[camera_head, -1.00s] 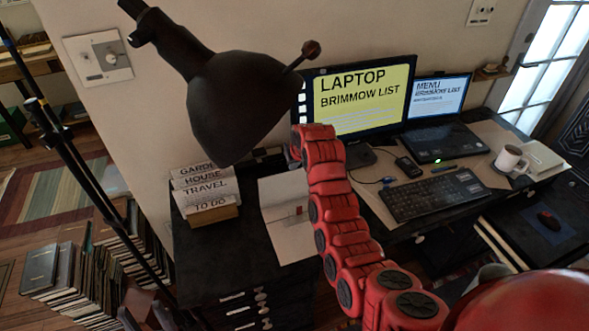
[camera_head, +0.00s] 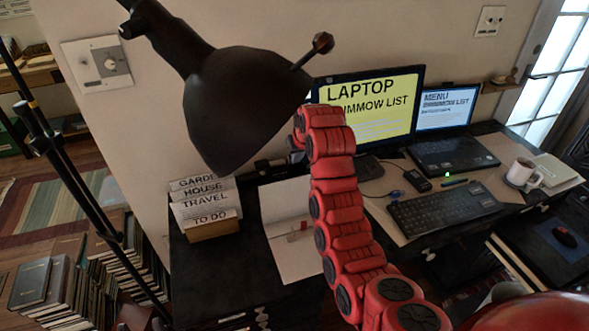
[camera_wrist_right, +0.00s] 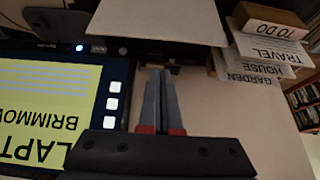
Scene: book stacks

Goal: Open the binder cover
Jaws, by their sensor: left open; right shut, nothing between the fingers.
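A flat white binder or folder (camera_head: 286,226) lies on the dark desk, left of the monitor, with a small red mark near its right side. I cannot tell for sure which part is its cover. My red right arm passes along its right edge in the head view, hiding some of that side. My right gripper (camera_wrist_right: 160,75) shows in the right wrist view, shut and empty. Its tips point toward a white panel (camera_wrist_right: 160,20), apparently the binder, and seem apart from it. My left gripper is not in view.
A black lamp (camera_head: 235,110) hangs over the desk's back left. A card holder (camera_head: 205,208) stands left of the binder. The monitor (camera_head: 385,100), keyboard (camera_head: 445,208), laptop (camera_head: 450,152) and mug (camera_head: 522,172) are to the right. Books are stacked on the floor.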

